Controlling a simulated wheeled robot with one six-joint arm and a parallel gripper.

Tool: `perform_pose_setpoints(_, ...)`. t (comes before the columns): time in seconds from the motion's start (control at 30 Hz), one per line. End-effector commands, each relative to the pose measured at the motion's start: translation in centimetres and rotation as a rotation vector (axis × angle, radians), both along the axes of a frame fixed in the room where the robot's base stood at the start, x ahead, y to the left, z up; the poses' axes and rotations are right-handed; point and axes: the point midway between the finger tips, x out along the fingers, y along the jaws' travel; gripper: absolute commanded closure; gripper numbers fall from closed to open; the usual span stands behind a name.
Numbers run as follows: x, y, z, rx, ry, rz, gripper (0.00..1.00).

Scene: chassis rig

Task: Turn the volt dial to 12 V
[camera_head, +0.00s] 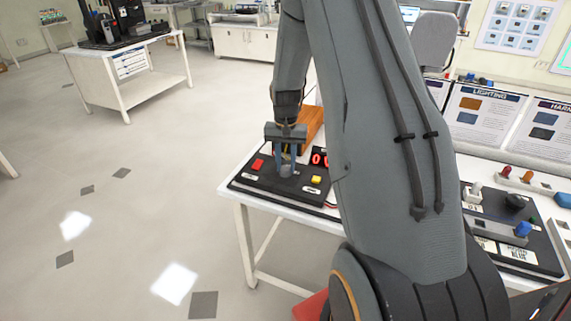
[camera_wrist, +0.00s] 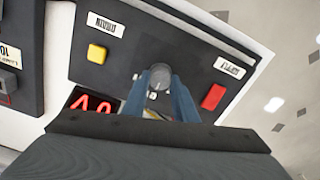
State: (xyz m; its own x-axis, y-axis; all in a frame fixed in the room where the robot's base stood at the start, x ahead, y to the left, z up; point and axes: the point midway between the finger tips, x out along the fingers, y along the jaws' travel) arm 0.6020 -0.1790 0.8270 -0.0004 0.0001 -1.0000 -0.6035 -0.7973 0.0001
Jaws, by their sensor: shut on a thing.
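The volt dial (camera_wrist: 156,77) is a round grey knob on a black panel (camera_wrist: 115,64), between a yellow button and a red button. My gripper (camera_wrist: 161,83) has its two blue fingers shut on the dial, one on each side. In the head view my gripper (camera_head: 286,166) points down over the panel, and the dial (camera_head: 287,171) shows between the fingertips. I cannot read the full value or the dial's pointer.
The yellow button (camera_head: 316,180) and red button (camera_head: 258,164) flank the dial closely. An orange-brown block (camera_head: 311,124) stands behind the panel. The panel lies on a white table (camera_head: 237,198). Another black panel with switches (camera_head: 515,235) is at right. Open floor lies left.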

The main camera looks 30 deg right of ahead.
Motion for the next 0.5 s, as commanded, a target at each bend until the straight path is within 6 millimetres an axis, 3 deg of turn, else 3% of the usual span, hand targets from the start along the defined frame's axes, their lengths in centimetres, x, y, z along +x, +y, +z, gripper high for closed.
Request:
perform_pose_setpoints(0.07, 0.00, -0.02, 0.05, 0.000, 0.000, 0.000, 0.97)
perform_pose_setpoints(0.1, 0.00, -0.02, 0.05, 0.000, 0.000, 0.001, 0.71)
perform_pose_setpoints(0.2, 0.00, -0.01, 0.05, 0.000, 0.000, 0.001, 0.56)
perform_pose_setpoints(0.5, 0.03, 0.02, 0.12, -0.001, -0.001, 0.001, 0.56)
